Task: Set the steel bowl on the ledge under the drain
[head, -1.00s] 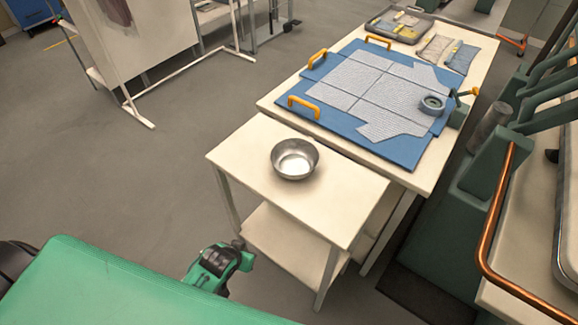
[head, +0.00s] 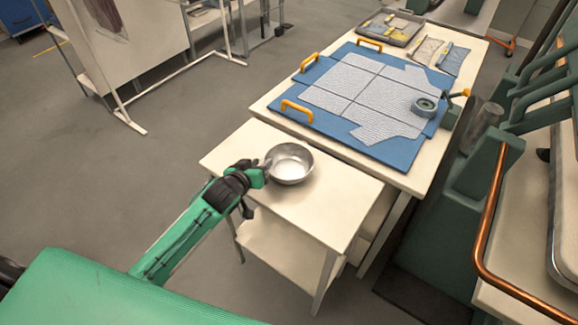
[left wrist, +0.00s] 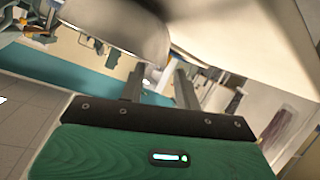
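The steel bowl (head: 289,163) stands upright on the small cream side table (head: 318,215) in the head view. My left gripper (head: 265,172) is at the bowl's left side, close to its rim. In the left wrist view the bowl (left wrist: 118,28) fills the upper left, near the fingertips. The two fingers of the left gripper (left wrist: 160,78) stand apart with a gap between them, so it looks open. Whether a finger touches the rim is unclear. My right gripper is not in view. I cannot make out a drain or the ledge under it.
A larger table behind holds a blue board (head: 400,150) with yellow handles, a grey tape roll (head: 424,107) and a tray (head: 392,28). Green machinery with a copper rail (head: 492,215) stands at the right. A white rail frame (head: 130,122) stands at the left, with open floor in front.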

